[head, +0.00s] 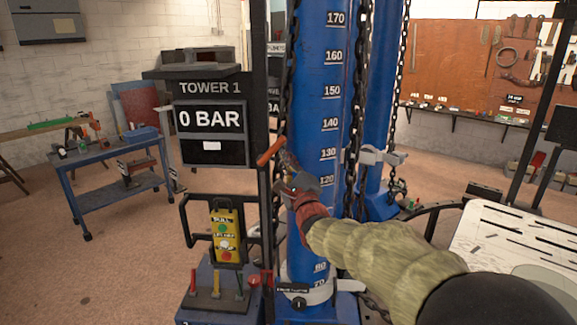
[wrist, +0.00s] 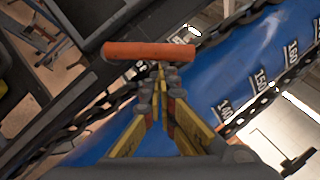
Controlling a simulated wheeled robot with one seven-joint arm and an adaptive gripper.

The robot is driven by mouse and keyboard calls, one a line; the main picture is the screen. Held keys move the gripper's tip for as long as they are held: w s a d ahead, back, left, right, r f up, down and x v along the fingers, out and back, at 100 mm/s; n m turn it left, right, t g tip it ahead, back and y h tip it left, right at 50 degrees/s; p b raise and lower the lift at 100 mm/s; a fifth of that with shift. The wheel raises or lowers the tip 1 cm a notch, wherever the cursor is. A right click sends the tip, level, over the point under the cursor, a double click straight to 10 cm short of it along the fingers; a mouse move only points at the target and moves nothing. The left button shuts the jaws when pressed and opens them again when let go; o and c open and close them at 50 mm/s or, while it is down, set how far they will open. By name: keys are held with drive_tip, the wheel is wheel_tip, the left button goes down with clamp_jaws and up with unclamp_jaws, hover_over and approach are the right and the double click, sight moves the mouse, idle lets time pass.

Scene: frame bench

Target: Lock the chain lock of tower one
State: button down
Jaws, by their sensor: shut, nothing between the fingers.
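Tower one is the blue column (head: 325,70) with white scale marks, beside the black "TOWER 1" panel (head: 209,88). An orange handle (head: 270,152) sticks out from the dark post left of the column. In the wrist view the orange handle (wrist: 150,50) lies crosswise just beyond my fingertips. My gripper (head: 288,161) is shut and empty close to the handle's right end; its fingers meet in the wrist view (wrist: 160,70). I cannot tell whether they touch the handle. Black chains (head: 355,100) hang along the column. No part is clearly identifiable as the chain lock.
The display (head: 210,119) reads 0 BAR. A yellow button box (head: 226,235) and a lever base (head: 215,298) stand below it. A second blue column (head: 380,90) is behind. A blue cart (head: 110,155) stands left, and a white-topped table (head: 520,240) right.

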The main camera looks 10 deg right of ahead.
sight(275, 143)
drive_tip(key=r+n+p, duration=0.1)
drive_tip(key=a+r+n+g+y+p, duration=0.1)
drive_tip(key=n, duration=0.1)
drive_tip(key=r+n+g+p, duration=0.1)
drive_tip(key=n, duration=0.1)
drive_tip(key=shift+w+a+r, duration=0.25)
drive_tip(key=shift+w+a+r+n+g+p, duration=0.1)
drive_tip(key=shift+a+r+n+g+p, duration=0.15)
drive_tip(key=shift+n, duration=0.25)
drive_tip(key=shift+w+a+r+n+g+p, duration=0.15)
drive_tip(key=shift+a+n+p, duration=0.15)
drive_tip(key=shift+n, duration=0.2)
drive_tip(key=shift+a+p, duration=0.25)
drive_tip(key=shift+p, duration=0.05)
drive_tip(key=shift+a+r, duration=0.1)
